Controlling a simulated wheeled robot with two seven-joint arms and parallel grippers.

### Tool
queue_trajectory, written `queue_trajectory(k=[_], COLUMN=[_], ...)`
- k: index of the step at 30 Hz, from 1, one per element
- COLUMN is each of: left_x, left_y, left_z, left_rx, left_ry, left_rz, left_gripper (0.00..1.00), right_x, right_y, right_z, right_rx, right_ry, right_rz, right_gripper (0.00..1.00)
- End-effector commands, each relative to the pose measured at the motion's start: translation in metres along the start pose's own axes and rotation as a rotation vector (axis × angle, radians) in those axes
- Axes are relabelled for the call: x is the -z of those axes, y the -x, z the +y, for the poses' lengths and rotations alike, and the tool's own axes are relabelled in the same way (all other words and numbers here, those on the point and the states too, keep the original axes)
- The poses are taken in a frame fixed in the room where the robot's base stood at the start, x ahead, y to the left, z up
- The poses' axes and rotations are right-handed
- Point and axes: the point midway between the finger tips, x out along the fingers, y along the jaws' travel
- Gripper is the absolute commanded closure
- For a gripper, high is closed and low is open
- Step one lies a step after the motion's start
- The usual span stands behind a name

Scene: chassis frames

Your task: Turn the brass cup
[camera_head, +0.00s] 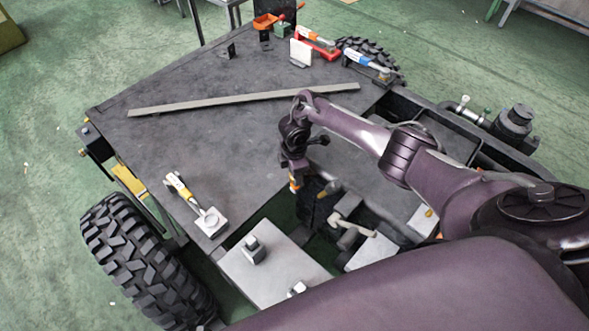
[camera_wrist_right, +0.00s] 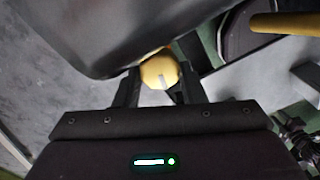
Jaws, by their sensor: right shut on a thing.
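The brass cup (camera_wrist_right: 159,68) shows in the right wrist view as a small yellow, faceted, rounded piece with a pale grey mark on its face. The two dark fingers of my right gripper (camera_wrist_right: 159,88) stand on either side of it, shut on it. In the head view my right gripper (camera_head: 294,171) points down at the inner edge of the dark deck, and a small orange-tan piece (camera_head: 295,184) shows just below it. What the cup is fixed to is hidden. My left gripper is not in view.
A dark rounded body (camera_wrist_right: 110,30) hangs close above the fingers in the wrist view, near a yellow bar (camera_wrist_right: 285,23). A pale bent pipe (camera_head: 352,226) lies right of the gripper.

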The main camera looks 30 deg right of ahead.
Motion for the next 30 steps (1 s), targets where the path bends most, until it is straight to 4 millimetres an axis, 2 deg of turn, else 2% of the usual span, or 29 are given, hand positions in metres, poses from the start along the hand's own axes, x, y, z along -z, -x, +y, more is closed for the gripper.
queue_trajectory(k=[9, 23, 24, 28, 30], left_x=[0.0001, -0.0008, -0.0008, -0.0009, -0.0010], left_y=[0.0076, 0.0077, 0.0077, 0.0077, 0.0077], left_z=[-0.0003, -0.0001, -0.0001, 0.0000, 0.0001], left_rx=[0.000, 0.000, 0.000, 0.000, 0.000], left_ry=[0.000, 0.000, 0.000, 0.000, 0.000], left_rz=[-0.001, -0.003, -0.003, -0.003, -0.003], left_gripper=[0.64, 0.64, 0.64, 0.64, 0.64], right_x=[0.0005, 0.0005, 0.0006, 0.0005, 0.0002], right_y=[0.0009, 0.0005, 0.0005, 0.0004, 0.0004], right_z=[0.0010, 0.0014, 0.0014, 0.0012, 0.0013], right_rx=[-0.001, -0.002, -0.002, -0.002, -0.002], right_ry=[-0.107, -0.120, -0.120, -0.120, -0.120], right_rz=[0.002, 0.002, 0.002, 0.001, 0.001], right_gripper=[0.86, 0.86, 0.61, 0.44, 0.41])
